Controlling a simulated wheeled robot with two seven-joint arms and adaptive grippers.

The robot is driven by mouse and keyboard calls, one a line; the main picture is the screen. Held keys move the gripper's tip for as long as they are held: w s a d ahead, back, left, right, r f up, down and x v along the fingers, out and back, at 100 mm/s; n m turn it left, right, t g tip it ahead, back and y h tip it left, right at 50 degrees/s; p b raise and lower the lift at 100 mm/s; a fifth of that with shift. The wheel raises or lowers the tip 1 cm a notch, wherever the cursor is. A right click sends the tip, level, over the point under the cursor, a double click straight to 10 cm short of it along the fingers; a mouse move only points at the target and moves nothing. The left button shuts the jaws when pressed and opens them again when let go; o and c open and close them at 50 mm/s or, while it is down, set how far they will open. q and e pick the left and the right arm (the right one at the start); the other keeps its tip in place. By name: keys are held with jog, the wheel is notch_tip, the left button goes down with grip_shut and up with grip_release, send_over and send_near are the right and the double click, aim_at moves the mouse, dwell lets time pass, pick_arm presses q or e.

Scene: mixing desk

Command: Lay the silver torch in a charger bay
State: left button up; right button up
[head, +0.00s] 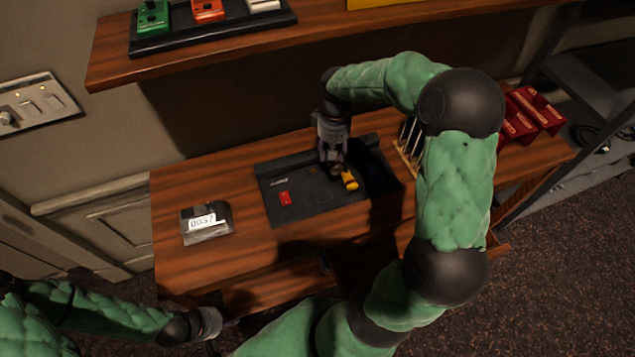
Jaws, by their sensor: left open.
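A dark tray-like unit (310,208) with a raised back edge lies on the wooden desk; I cannot tell for sure whether it is the charger. A small silver-grey piece (279,183) lies on its left part and may be the silver torch. A red piece (285,199) and a yellow piece (349,181) are also on it. My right gripper (337,170) points down over the unit, beside the yellow piece; its fingertips are dark and hard to read. My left gripper (225,332) is open at the lower left, in front of the desk and away from the unit.
A grey box marked 0037 (206,223) stands left of the unit. A rack with pale prongs (408,147) and red boxes (533,112) are to the right. A shelf (235,53) with coloured pedals overhangs the back. Bare desk shows at the left (175,200).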

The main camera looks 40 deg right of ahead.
jog(key=s+d+r, duration=0.2)
jog(key=s+d, duration=0.4)
jog(key=d, duration=0.3)
jog(key=b, duration=0.3)
send_near(321, 184)
jog(key=shift+s+d+f+m, duration=0.1)
jog(key=shift+s+d+m, duration=0.15)
jog(key=shift+d, duration=0.25)
jog(key=shift+s+d+f+m, duration=0.1)
jog(key=shift+s+d+m, duration=0.05)
jog(key=shift+s+d, duration=0.3)
jog(key=shift+w+a+f, duration=0.4)
jog(key=shift+a+f, duration=0.2)
jog(key=shift+f, duration=0.2)
jog(key=shift+w+a+f+b, duration=0.1)
jog(key=shift+a+f+b, duration=0.1)
jog(key=shift+f, duration=0.45)
jog(key=shift+w+a+f+b, duration=0.1)
jog(key=shift+f+b, duration=0.05)
jog(key=shift+f, duration=0.55)
jog(key=shift+w+a+f+b, duration=0.1)
jog(key=shift+f+b, duration=0.1)
jog(key=shift+f, duration=0.45)
jog(key=shift+f, duration=0.15)
jog(key=o, duration=1.4)
